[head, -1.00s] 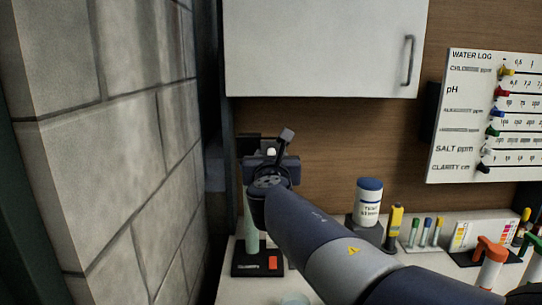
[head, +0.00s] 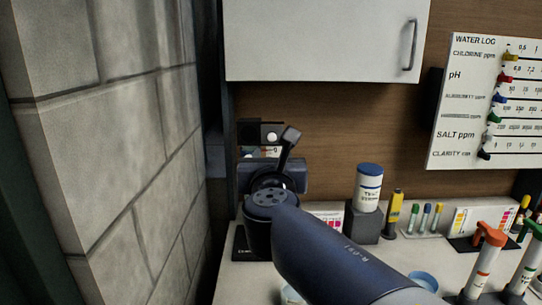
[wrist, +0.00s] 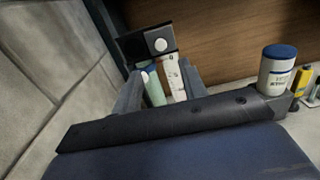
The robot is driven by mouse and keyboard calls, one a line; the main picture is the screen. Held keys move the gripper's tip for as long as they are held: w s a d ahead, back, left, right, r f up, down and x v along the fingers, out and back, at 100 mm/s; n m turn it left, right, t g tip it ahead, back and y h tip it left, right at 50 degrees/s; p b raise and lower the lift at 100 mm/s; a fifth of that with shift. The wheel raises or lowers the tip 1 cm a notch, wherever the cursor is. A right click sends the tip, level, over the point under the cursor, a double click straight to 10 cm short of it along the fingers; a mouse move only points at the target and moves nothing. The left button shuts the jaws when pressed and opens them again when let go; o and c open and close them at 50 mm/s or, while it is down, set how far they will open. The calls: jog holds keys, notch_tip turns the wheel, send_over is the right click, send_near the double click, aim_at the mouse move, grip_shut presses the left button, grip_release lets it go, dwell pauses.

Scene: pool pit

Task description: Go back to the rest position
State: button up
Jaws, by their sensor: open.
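My gripper (wrist: 160,88) shows in the wrist view as two grey fingers standing apart, open. Nothing is seen clamped between them. Beyond the fingers stand a pale green column (wrist: 154,88) and a white marked strip (wrist: 174,78), under a black plate with a round white spot (wrist: 160,45). In the head view my arm reaches up from the lower right, and its dark wrist covers the fingertips. The wrist hides most of a black-based stand (head: 240,243) at the left of the counter.
A grey stone wall (head: 110,140) rises close on the left. A white cabinet (head: 320,40) hangs above. A water log board (head: 485,105) is upper right.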

aim_at(268, 137)
jog(key=w, duration=1)
jog(key=shift+w+d+p, duration=0.2)
jog(key=shift+w+p, duration=0.1)
jog(key=shift+w, duration=0.05)
jog(key=shift+w+a, duration=0.15)
jog(key=shift+a, duration=0.25)
